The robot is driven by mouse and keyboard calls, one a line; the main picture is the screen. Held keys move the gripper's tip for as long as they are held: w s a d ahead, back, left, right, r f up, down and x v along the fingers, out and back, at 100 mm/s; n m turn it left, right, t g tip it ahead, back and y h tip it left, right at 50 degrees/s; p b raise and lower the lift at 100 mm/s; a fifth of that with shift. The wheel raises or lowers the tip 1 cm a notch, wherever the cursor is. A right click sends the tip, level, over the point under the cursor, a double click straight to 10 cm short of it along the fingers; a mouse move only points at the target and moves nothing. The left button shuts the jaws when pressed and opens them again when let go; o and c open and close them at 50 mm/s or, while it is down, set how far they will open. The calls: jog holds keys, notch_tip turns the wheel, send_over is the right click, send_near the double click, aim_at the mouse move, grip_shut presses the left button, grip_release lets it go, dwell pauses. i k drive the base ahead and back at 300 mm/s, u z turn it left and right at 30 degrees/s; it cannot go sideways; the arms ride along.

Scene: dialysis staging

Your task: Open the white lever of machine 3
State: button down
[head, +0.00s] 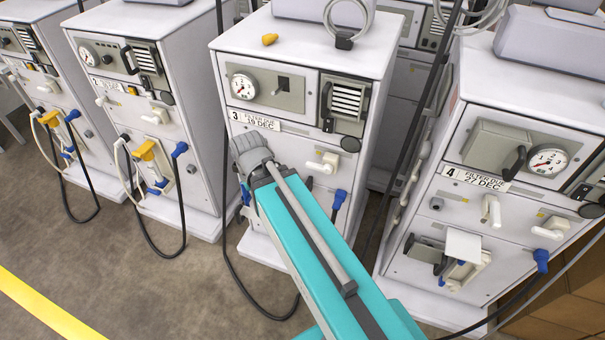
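Machine 3 (300,62) stands in the middle of the head view, marked "3 FILTER DUE 19 DEC" on its label (254,121). Its white lever (324,163) sits on the front panel, below and right of the label, and seems to lie roughly level. A blue connector (339,199) hangs below it. The arm covers part of the lower panel.
Machine 4 (540,112) stands close on the right, with its own white levers (490,210). Other machines stand on the left, with yellow and blue connectors and dark hoses. A dark hose (231,240) hangs left of my arm. Open floor (130,290) lies at the lower left.

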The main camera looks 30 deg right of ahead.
aim_at(327, 169)
jog(key=u, duration=0.45)
jog(key=k, duration=1.75)
jog(key=z, duration=0.65)
jog(key=i, duration=1)
